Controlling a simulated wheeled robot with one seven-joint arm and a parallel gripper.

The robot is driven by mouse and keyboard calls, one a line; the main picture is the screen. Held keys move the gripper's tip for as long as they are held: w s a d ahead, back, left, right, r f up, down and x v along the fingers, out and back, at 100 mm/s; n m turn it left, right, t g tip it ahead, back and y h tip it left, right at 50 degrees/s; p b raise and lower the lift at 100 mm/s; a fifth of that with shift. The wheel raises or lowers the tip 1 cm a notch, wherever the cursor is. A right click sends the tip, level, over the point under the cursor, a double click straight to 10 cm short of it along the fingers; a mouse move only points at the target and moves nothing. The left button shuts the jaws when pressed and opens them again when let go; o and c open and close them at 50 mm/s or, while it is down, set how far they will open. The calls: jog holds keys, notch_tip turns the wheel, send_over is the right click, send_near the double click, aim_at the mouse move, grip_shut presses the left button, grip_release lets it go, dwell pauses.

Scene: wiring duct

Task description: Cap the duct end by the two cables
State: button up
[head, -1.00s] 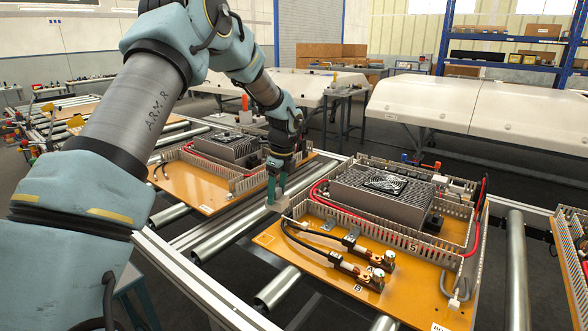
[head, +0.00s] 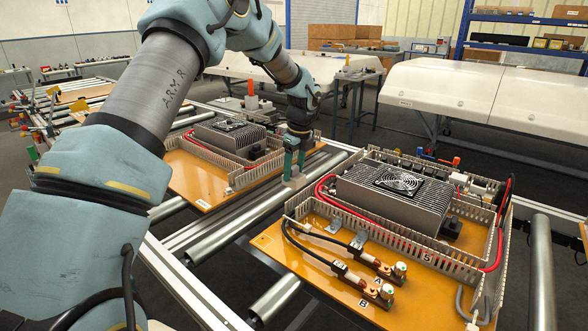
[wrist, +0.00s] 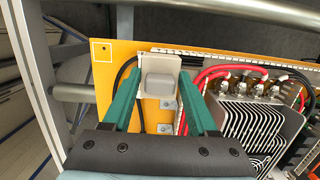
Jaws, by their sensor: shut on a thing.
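My gripper (head: 294,165) is shut on a pale grey end cap (wrist: 159,82), which sits between the green fingertips in the wrist view.
A finned heat sink with a fan (head: 398,182) and red cables (head: 322,190) stand on the orange board (head: 330,270). Terminals marked A and B sit at its front. A second board (head: 190,180) lies to the left. Metal rollers (head: 272,298) and a rail lie between and around the boards.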

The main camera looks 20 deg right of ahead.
aim_at(294, 185)
jog(key=shift+r, duration=0.15)
jog(key=shift+f+b, duration=1.15)
jog(key=shift+f, duration=1.85)
jog(key=shift+p, duration=0.7)
jog(key=shift+f+b, duration=0.9)
jog(key=shift+f, duration=1.2)
jog(key=o, duration=1.4)
jog(key=r, duration=0.3)
jog(key=s+r+b, duration=0.1)
jog(key=r, duration=0.3)
jog(key=r+b, duration=0.1)
jog(key=r, duration=0.2)
jog(key=shift+s+d+r, duration=0.25)
jog(key=shift+d+r, duration=0.1)
